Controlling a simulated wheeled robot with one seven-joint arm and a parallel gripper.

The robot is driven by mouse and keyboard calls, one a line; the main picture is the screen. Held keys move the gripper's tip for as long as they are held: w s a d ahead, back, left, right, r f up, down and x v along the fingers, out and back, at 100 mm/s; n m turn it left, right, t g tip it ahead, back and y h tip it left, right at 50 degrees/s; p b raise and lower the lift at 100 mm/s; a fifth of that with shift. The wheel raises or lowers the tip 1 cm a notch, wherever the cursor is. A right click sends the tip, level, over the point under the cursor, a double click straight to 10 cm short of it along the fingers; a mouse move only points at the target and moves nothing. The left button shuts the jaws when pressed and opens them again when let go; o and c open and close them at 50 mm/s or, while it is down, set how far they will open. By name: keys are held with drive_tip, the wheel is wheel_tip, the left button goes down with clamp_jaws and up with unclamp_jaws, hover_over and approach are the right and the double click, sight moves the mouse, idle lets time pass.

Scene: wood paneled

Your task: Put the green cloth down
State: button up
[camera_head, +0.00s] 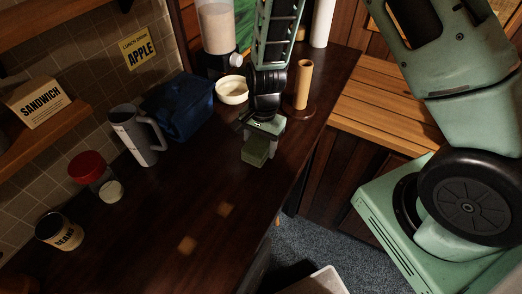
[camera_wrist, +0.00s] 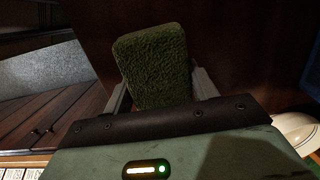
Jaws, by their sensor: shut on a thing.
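The green cloth (camera_head: 255,151) is a small, thick, fuzzy block held at the end of my gripper (camera_head: 262,130), over the dark wooden counter. In the wrist view the cloth (camera_wrist: 155,68) sits between the two fingers of my gripper (camera_wrist: 160,92), which are shut on it. Its far end sticks out past the fingertips. I cannot tell whether its underside touches the counter (camera_head: 215,180).
A white bowl (camera_head: 232,90), a blue bag (camera_head: 180,106) and a grey pitcher (camera_head: 133,136) stand left of my gripper. A wooden paper-roll holder (camera_head: 303,85) stands close on the right. A red-lidded jar (camera_head: 88,167) and a beans can (camera_head: 59,231) are farther left. The front counter is clear.

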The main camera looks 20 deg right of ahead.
drive_tip(key=shift+f+p, duration=0.45)
drive_tip(key=shift+f, duration=1.55)
drive_tip(key=shift+f, duration=0.2)
drive_tip(key=o, duration=1)
drive_tip(key=shift+r, duration=0.1)
